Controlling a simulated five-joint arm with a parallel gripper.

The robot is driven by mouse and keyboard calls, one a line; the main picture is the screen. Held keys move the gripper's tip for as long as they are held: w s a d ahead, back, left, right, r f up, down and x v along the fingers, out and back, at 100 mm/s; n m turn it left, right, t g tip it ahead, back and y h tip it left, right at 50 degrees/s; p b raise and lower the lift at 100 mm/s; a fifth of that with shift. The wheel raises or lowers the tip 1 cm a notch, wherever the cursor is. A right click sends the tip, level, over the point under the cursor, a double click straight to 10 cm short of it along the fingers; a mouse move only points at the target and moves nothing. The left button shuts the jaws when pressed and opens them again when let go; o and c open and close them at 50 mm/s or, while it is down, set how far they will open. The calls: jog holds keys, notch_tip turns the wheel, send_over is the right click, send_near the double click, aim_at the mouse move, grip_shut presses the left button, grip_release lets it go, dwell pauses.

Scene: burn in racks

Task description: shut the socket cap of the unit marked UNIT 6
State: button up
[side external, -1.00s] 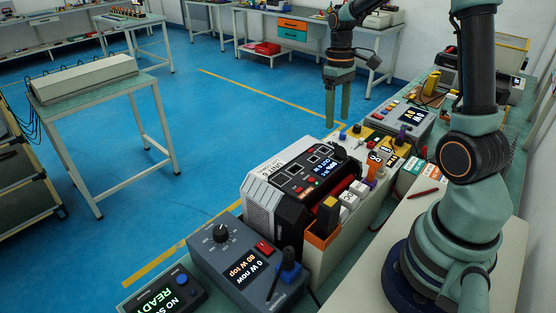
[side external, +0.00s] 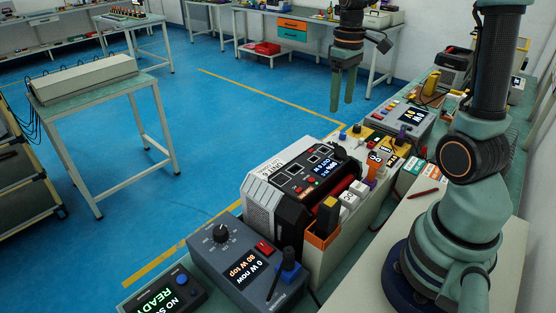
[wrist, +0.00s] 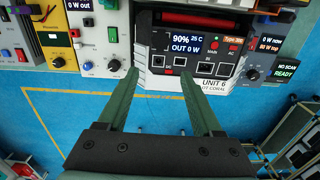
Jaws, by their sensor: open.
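The unit marked UNIT 6 (side external: 300,183) is a black and white box on the bench in the side view. The UNIT 6 label (wrist: 213,84) is at the panel's lower edge. I cannot clearly tell which socket cap stands open. My gripper (side external: 342,107) is open and empty, above and beyond the unit in the side view. In the wrist view its fingers (wrist: 158,74) point at the unit's lower edge, apart from it.
A grey supply (side external: 405,122) stands further along. Open blue floor lies beyond the bench.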

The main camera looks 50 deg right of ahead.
aim_at(336, 144)
notch_tip(336, 144, down, 12)
jog(key=shift+s+f, duration=0.1)
dwell(0.5)
grip_shut()
